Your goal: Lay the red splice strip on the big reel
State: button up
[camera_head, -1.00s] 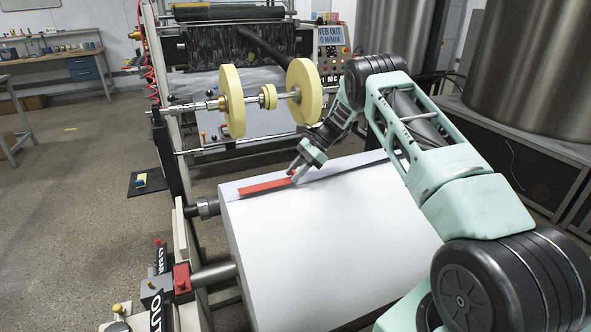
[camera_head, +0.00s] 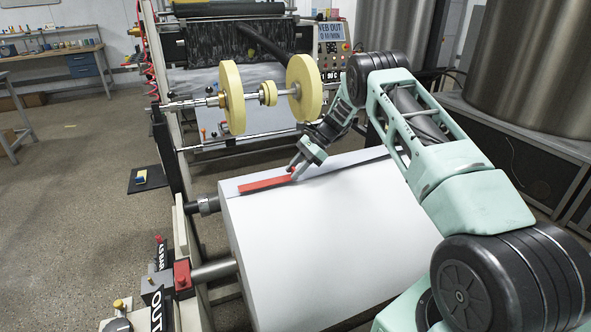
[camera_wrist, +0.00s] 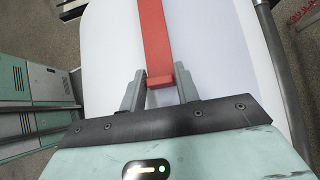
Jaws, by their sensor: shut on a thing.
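The red splice strip (camera_head: 265,185) lies lengthwise along the top of the big white reel (camera_head: 320,240), near its left end in the head view. My gripper (camera_head: 293,172) is at the strip's right end, close over the reel's top. In the wrist view the strip (camera_wrist: 155,40) runs away from my gripper (camera_wrist: 160,82) over the white reel surface (camera_wrist: 212,50). The fingers are shut on a small red block at the strip's near end. I cannot tell whether the whole strip touches the paper.
A shaft with yellow discs (camera_head: 232,98) stands behind the reel. A control panel (camera_head: 332,48) is at the back. Metal tanks (camera_head: 535,65) stand at the right. A red clamp block (camera_head: 182,275) is at the reel's front left. The floor at left is mostly clear.

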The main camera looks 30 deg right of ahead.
jog(key=shift+f+b, duration=0.45)
jog(key=shift+f, duration=0.3)
dwell(0.4)
jog(key=o, duration=1)
jog(key=shift+o, duration=0.2)
jog(key=shift+d, duration=0.1)
jog(key=b+v, duration=0.2)
jog(key=v, duration=1.5)
jog(key=shift+r, duration=0.1)
